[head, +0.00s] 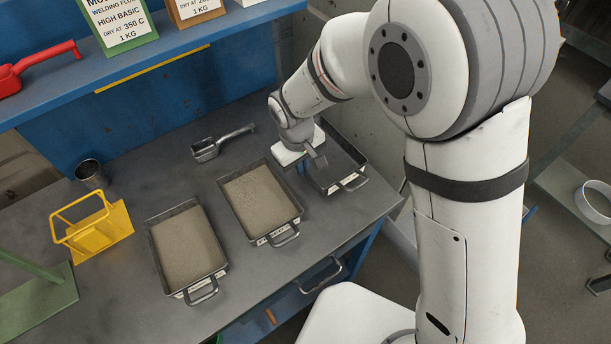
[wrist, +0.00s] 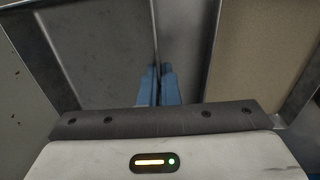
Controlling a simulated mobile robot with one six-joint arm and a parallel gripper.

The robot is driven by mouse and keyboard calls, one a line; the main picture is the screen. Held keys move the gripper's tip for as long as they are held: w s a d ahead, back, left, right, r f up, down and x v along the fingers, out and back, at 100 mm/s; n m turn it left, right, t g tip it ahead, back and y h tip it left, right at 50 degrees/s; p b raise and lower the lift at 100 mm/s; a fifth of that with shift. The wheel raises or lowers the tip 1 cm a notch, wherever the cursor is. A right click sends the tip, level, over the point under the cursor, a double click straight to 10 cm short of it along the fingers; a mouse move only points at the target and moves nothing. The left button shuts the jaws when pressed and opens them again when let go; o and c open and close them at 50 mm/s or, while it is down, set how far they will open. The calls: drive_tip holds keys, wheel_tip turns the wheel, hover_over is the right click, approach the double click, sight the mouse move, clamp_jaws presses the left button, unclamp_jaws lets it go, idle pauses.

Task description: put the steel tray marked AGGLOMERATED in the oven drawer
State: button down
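Three steel trays stand on the grey bench. The left tray (head: 227,258) and the middle tray (head: 299,204) hold tan powder. The right tray (head: 365,160) looks dark and empty where it shows; my gripper hides part of it. The labels on the front ends are too small to read, so I cannot tell which is marked AGGLOMERATED. My gripper (head: 302,168) is over the right tray's left side. In the wrist view its blue fingers (wrist: 158,70) are close together, with the thin tray wall (wrist: 154,30) running between them.
A drawer handle (head: 320,275) shows on the bench front; the drawer looks shut. A scoop (head: 207,150), a dark cup (head: 91,173) and a yellow wire stand (head: 98,235) are on the bench. A blue shelf (head: 150,68) with boxes overhangs the back. The middle tray is close beside my gripper.

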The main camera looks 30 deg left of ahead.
sight(304, 182)
drive_tip(key=shift+s+f+b, duration=0.1)
drive_tip(key=shift+f+b, duration=0.7)
drive_tip(key=shift+f, duration=0.75)
drive_tip(key=shift+f, duration=0.2)
drive_tip(key=c, duration=1.7)
unclamp_jaws()
drive_tip(key=shift+r, duration=0.1)
drive_tip(key=r, duration=0.8)
drive_tip(key=s+r, duration=0.1)
drive_tip(key=r, duration=0.3)
drive_tip(key=shift+a+r+b, duration=0.1)
drive_tip(key=shift+a+b, duration=0.15)
drive_tip(key=shift+b, duration=0.05)
